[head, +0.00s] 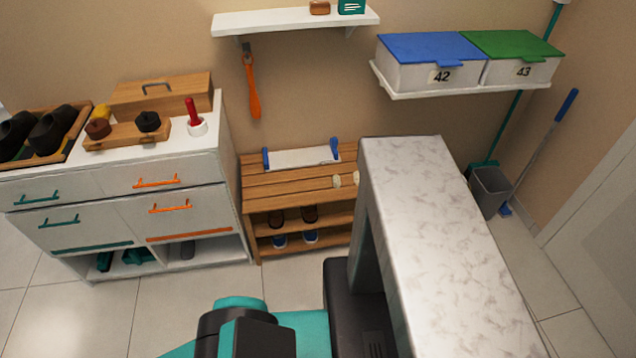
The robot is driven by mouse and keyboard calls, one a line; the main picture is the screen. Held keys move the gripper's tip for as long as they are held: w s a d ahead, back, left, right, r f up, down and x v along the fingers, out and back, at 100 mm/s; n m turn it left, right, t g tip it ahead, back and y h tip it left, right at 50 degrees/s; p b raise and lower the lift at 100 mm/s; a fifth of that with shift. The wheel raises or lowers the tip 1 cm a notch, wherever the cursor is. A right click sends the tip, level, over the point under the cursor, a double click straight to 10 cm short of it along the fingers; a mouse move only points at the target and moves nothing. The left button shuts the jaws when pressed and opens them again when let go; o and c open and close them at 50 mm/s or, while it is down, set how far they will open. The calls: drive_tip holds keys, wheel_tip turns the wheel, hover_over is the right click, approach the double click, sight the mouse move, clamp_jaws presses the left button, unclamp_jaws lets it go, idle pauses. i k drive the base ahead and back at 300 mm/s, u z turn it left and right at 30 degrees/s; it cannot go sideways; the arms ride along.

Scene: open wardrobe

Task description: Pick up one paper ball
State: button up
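My arm's teal and black links show at the bottom of the head view, well in front of the bench. My gripper itself cannot be seen.
A marbled counter (430,230) stands close on the bench's right. A white drawer cabinet (110,200) stands left. A grey bin (490,190) is behind the counter.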

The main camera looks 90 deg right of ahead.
sight(336, 180)
drive_tip(key=i, duration=0.5)
drive_tip(key=u, duration=0.8)
drive_tip(key=k, duration=0.15)
drive_tip(key=z, duration=2.85)
drive_tip(key=i, duration=0.6)
drive_tip(key=z, duration=0.15)
